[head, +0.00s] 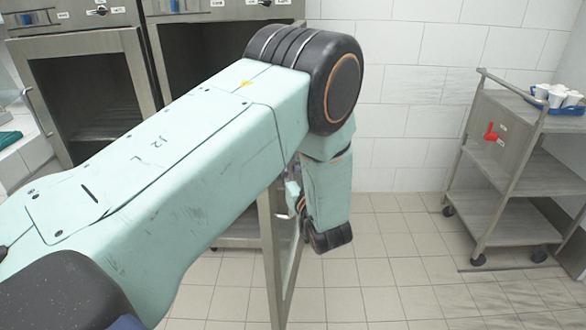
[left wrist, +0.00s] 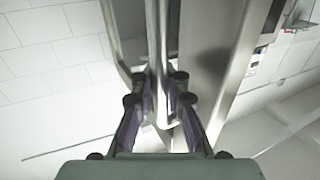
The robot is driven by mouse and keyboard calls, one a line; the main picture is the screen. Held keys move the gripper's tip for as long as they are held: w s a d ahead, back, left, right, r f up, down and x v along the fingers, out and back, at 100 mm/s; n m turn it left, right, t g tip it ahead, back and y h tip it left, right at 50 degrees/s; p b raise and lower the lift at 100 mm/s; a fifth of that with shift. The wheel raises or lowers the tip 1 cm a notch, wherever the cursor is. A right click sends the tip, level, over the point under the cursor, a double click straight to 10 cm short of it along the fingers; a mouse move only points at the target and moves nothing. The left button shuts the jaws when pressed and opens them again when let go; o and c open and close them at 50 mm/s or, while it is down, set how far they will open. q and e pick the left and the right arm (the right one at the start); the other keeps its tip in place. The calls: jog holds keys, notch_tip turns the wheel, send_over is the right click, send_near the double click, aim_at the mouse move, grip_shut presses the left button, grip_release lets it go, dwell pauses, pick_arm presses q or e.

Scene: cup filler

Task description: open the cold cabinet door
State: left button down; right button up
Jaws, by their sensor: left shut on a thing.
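The cabinet door (head: 272,270) is a steel-framed panel, seen nearly edge-on below my left arm in the head view. It stands swung out from the steel cabinet (head: 165,50), whose front is partly hidden by my arm. In the left wrist view, a shiny vertical bar handle (left wrist: 158,35) runs between the fingers of my left gripper (left wrist: 160,95), which is shut on it. The door's frame (left wrist: 205,75) shows beside the bar. In the head view my forearm mostly hides the gripper. My right gripper is not in view.
A second steel cabinet with a dark-windowed door (head: 85,90) and a bar handle stands at the left. A steel trolley (head: 500,175) with a blue tray (head: 570,109) of white cups stands at the right. The tiled floor (head: 390,270) between is clear.

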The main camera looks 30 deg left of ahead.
pick_arm(q)
jog(key=shift+s+a+f, duration=0.25)
jog(key=shift+s+a, duration=0.3)
jog(key=shift+a, duration=0.15)
jog(key=c, duration=1.8)
grip_release()
jog(key=shift+w+d+r, duration=0.1)
jog(key=shift+w+d, duration=0.1)
jog(key=shift+d, duration=0.25)
jog(key=shift+o, duration=1)
jog(key=shift+d+r, duration=0.15)
jog(key=shift+d, duration=0.1)
jog(key=shift+o, duration=0.7)
jog(key=shift+s+r, duration=0.1)
jog(key=shift+o, duration=0.5)
jog(key=shift+s+a, duration=0.15)
jog(key=shift+a, duration=0.15)
jog(key=v, duration=0.7)
jog(key=shift+d, duration=0.3)
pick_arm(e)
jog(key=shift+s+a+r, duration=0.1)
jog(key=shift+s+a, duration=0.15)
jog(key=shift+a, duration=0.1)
